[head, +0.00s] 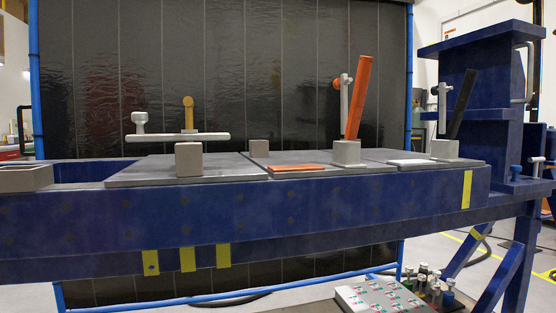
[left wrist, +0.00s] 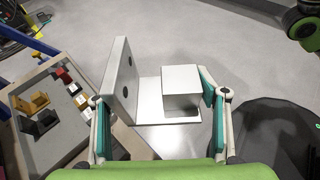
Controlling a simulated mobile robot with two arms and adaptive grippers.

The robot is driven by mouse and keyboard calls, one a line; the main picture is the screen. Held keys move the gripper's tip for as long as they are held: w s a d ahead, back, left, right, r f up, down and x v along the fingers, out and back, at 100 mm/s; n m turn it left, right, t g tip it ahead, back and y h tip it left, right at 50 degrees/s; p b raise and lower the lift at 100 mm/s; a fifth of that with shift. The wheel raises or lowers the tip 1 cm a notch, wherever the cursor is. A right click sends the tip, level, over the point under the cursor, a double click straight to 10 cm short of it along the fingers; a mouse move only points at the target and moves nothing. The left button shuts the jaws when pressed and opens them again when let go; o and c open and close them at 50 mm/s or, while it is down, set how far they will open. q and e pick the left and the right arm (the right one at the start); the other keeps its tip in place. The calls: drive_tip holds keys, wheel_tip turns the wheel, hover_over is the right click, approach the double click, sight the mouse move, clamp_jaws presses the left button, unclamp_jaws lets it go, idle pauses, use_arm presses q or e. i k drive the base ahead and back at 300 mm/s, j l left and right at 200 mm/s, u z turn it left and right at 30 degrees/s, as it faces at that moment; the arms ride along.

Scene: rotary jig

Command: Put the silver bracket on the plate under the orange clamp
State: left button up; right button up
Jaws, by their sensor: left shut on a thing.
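The silver bracket (left wrist: 122,85) is in the left wrist view. It has an upright wall with dark holes, a flat base and a square block. My left gripper (left wrist: 158,115) is shut on it, with one teal-padded finger by the wall and the other by the block. The orange clamp (head: 359,95) stands on the blue bench in the head view with its orange handle raised. A grey plate (head: 352,179) lies beneath it, with a flat orange patch (head: 297,168) to the clamp's left. Neither gripper shows in the head view.
A clamp with a level bar (head: 177,137) stands left on the bench (head: 300,205). A black-handled clamp (head: 462,103) stands right, beside a white patch (head: 408,162). The left wrist view shows a tray (left wrist: 27,75) of small coloured blocks and open grey floor.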

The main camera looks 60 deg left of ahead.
sight(318, 158)
drive_tip(key=k+u, duration=0.35)
drive_tip(key=k, duration=0.25)
drive_tip(key=k+j+u, duration=0.15)
drive_tip(key=k+u, duration=0.15)
drive_tip(key=k, duration=0.35)
